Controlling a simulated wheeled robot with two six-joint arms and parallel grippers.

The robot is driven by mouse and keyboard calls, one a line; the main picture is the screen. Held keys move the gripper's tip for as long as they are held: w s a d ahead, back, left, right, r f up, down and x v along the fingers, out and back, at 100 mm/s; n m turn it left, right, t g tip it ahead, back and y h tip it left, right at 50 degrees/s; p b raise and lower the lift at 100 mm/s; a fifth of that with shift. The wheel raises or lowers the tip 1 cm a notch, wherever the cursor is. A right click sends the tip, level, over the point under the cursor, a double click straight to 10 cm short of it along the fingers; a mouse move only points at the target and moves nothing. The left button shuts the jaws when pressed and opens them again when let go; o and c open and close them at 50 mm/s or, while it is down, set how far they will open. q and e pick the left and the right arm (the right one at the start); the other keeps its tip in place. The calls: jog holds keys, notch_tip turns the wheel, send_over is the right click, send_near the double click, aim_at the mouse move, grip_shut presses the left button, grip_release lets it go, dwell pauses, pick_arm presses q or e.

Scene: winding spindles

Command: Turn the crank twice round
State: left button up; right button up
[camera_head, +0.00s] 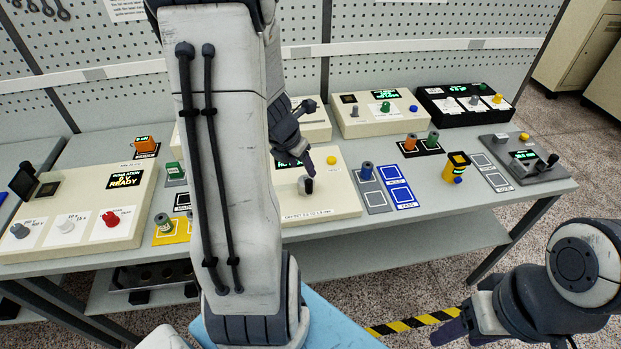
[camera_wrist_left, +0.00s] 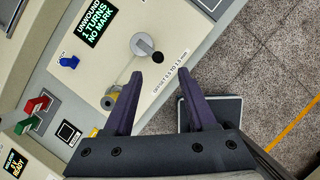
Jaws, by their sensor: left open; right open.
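The crank (camera_wrist_left: 147,46) is a grey disc with a black knob on a cream winding station (camera_wrist_left: 120,70). In the head view its black knob (camera_head: 306,185) shows just below my left gripper (camera_head: 307,155). In the wrist view my left gripper (camera_wrist_left: 161,77) is open, with its two purple fingers apart. The knob lies just beyond the fingertips, not between them. The station's display (camera_wrist_left: 98,22) reads "UNWOUND 1 TURNS NO MARK". A yellow spool (camera_wrist_left: 112,96) sits beside the left finger. My right gripper (camera_head: 452,330) is open and empty, low at the right.
A blue knob (camera_wrist_left: 68,62) stands on the station. A station with a red knob (camera_head: 110,218) is at left.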

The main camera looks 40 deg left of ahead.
aim_at(308, 181)
pick_arm(q)
jog(key=b+x, duration=0.2)
jog(key=x, duration=0.2)
jog(key=b+x, duration=0.3)
jog(key=x, duration=0.2)
jog(key=shift+s+a+f, duration=0.1)
jog(key=shift+a+f, duration=0.1)
jog(key=shift+f, duration=0.05)
jog(key=shift+w+f, duration=0.25)
jog(key=shift+f, duration=0.2)
grip_shut()
